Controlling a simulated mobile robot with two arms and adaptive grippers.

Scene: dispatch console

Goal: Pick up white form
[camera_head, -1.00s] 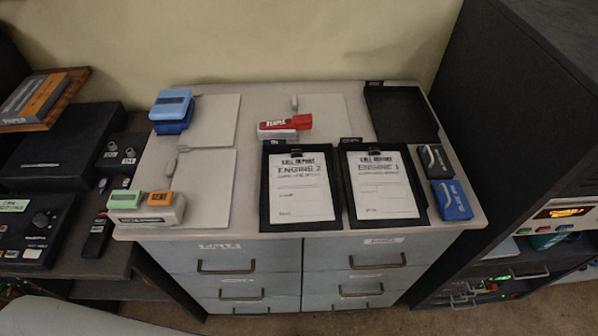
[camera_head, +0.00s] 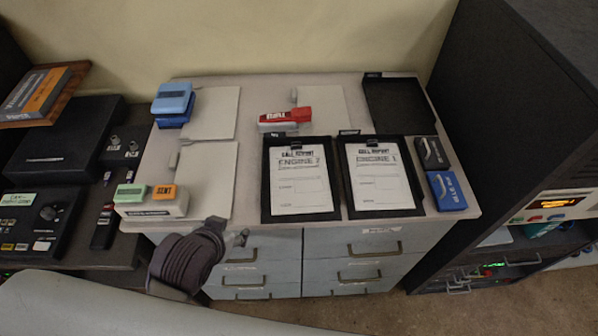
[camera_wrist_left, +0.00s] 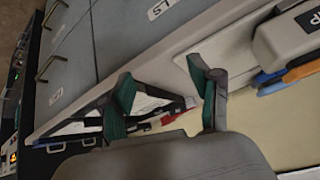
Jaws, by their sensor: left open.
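Two white forms lie on black clipboard trays on the cabinet top: the ENGINE 2 form (camera_head: 299,183) and, to its right, the ENGINE 1 form (camera_head: 378,178). My left gripper (camera_head: 232,232) is at the cabinet's front edge, left of and nearer than the ENGINE 2 form, apart from it. In the left wrist view the green-padded fingers (camera_wrist_left: 165,92) are spread with nothing held between them. White paper and dark trays show beyond them, partly hidden by one finger. My right gripper is not in view.
An empty black tray (camera_head: 400,106) stands behind the forms. A black block (camera_head: 431,153) and a blue block (camera_head: 447,190) lie right of them. A red stamp (camera_head: 285,119) is behind; a stamp unit (camera_head: 151,201) sits at left. Drawer handles (camera_head: 358,279) protrude in front.

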